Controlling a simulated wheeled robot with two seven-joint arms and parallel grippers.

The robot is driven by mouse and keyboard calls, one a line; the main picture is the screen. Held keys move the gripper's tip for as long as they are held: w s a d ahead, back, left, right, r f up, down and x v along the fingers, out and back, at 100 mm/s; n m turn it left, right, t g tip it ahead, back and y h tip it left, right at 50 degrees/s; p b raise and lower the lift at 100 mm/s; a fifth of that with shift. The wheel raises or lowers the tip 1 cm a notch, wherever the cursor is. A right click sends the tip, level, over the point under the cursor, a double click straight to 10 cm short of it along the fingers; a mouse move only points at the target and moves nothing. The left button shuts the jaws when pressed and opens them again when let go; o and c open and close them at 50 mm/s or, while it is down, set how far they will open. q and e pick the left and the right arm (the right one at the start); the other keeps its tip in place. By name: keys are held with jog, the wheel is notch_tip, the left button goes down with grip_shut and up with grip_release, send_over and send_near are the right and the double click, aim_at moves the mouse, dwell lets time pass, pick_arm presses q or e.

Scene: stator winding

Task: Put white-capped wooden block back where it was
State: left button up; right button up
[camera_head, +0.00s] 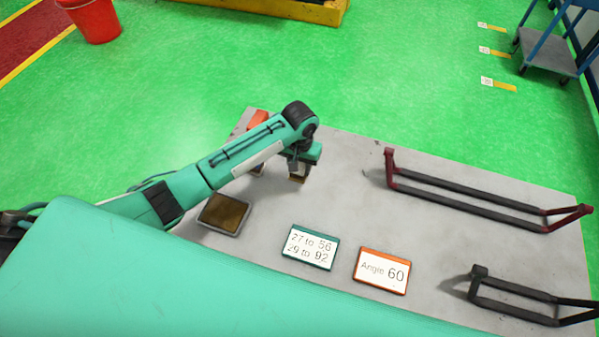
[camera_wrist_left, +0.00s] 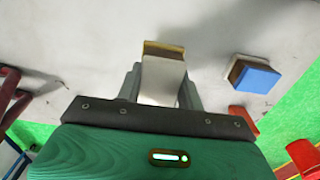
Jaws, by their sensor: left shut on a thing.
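My left gripper (camera_head: 299,166) is over the grey table (camera_head: 345,165), near its far edge. It is shut on the white-capped wooden block (camera_head: 296,180), which is mostly hidden by the gripper in the head view. In the left wrist view the block (camera_wrist_left: 163,80) sits between the two fingers, with its white face toward the camera and a brown wooden edge beyond. I cannot tell whether the block touches the table. My right gripper is not in view.
A blue-capped wooden block (camera_wrist_left: 257,78) stands beside the held one. An orange object (camera_head: 258,118) is behind my arm. A brown-topped box (camera_head: 224,214), two label cards (camera_head: 310,248) (camera_head: 382,271) and two dark bar frames (camera_head: 470,190) (camera_head: 515,298) are on the table.

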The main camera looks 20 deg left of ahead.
aim_at(300, 165)
pick_arm(q)
jog(key=shift+f, duration=0.75)
notch_tip(300, 165, down, 3)
jog(key=shift+f+p, duration=0.1)
jog(key=shift+p, duration=0.25)
jog(key=shift+f, duration=0.15)
jog(key=o, duration=0.9)
jog(key=shift+f, duration=0.15)
notch_tip(300, 165, up, 11)
jog(key=shift+w+r+b, duration=0.1)
jog(key=shift+r+b, duration=0.05)
jog(key=shift+b, duration=0.8)
jog(key=shift+r, duration=0.5)
